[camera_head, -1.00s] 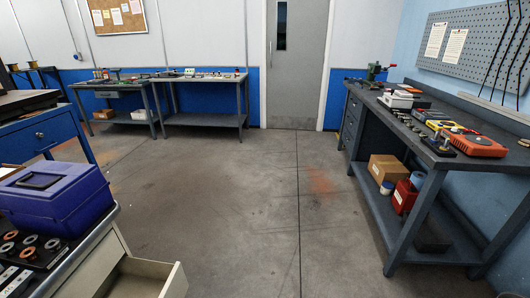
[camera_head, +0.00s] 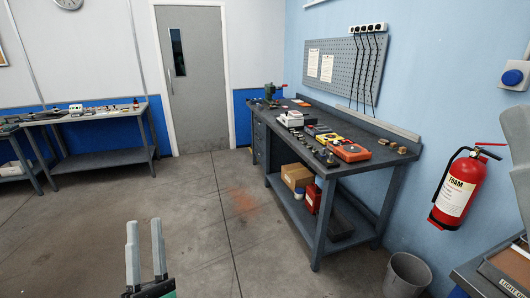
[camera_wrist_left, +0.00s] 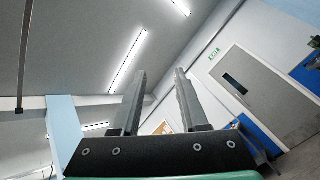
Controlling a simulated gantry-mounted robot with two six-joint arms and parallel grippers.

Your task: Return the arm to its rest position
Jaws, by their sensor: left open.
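My left gripper (camera_head: 146,252) shows at the bottom of the head view, pointing up, with its two pale fingers apart and nothing between them. The left wrist view also shows its two fingers (camera_wrist_left: 162,92) apart and empty, against the ceiling lights, the wall and the grey door (camera_wrist_left: 262,92). The gripper is over bare floor in the head view and touches nothing that I can see. My right gripper is in neither view.
A dark workbench (camera_head: 345,165) with an orange device (camera_head: 349,150) and several small tools stands along the right wall. A red fire extinguisher (camera_head: 458,190) hangs at the right, above a grey bin (camera_head: 407,274). The floor (camera_head: 190,215) in the middle is clear.

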